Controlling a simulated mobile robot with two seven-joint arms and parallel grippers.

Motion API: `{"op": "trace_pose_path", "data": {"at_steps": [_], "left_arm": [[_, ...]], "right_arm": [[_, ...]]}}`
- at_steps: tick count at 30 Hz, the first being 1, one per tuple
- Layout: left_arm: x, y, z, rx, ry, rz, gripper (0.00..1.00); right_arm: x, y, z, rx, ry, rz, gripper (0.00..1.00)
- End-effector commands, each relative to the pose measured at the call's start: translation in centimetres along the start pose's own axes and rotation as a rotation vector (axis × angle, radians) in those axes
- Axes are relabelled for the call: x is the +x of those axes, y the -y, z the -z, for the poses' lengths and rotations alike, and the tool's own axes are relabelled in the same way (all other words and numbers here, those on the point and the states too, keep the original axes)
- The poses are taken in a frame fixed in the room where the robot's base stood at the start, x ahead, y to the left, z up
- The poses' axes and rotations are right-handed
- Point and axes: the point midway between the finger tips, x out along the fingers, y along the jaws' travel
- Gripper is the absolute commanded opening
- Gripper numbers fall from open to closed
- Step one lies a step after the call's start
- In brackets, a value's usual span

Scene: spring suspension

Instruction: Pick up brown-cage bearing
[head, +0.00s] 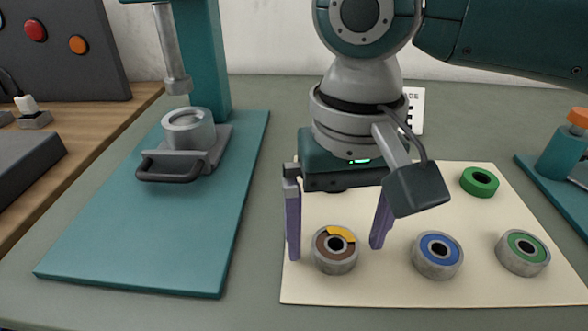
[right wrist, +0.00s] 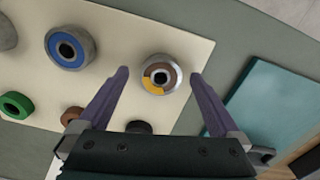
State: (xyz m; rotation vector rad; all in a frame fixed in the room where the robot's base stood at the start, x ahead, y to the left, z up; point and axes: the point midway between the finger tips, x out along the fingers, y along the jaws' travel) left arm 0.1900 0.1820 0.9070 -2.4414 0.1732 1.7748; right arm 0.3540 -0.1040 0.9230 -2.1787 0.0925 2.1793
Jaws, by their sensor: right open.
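The brown-cage bearing (head: 335,262) lies flat on the cream mat (head: 400,290), near its front left. It has a steel outer ring, a brown face with a yellow-orange arc, and a dark centre hole. My right gripper (head: 336,250) is open, with purple fingers on either side of this bearing in the head view. In the right wrist view the bearing (right wrist: 160,75) shows between and slightly beyond the open fingertips (right wrist: 159,74), with a gap on each side. Nothing is held. My left gripper is not in view.
A blue-faced bearing (head: 437,255) and a green-faced bearing (head: 522,252) lie to the right on the mat. A green ring (head: 480,182) lies behind them. A teal press (head: 200,60) with a grey cup fixture (head: 188,130) stands left on its teal base (head: 130,240).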

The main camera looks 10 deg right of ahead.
Motion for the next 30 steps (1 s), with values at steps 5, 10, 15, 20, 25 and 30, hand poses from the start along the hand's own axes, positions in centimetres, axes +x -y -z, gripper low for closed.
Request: {"op": "trace_pose_path", "data": {"at_steps": [5, 10, 15, 20, 25, 30], "left_arm": [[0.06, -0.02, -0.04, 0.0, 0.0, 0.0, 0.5], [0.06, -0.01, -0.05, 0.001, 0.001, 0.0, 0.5], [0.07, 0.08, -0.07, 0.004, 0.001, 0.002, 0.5], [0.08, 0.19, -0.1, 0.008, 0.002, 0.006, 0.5], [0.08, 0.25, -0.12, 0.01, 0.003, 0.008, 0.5], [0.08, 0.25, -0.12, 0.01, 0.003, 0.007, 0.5]], "right_arm": [[0.35, 0.02, 0.0, -0.002, -0.001, 0.0, 0.99], [0.32, 0.03, -0.01, -0.002, -0.001, 0.0, 0.9], [0.31, 0.04, -0.01, -0.002, -0.001, 0.0, 0.71], [0.3, 0.04, 0.0, -0.002, -0.001, 0.0, 0.53], [0.3, 0.04, 0.0, -0.002, -0.001, 0.0, 0.34], [0.29, 0.04, 0.0, -0.002, -0.001, 0.001, 0.15]]}}
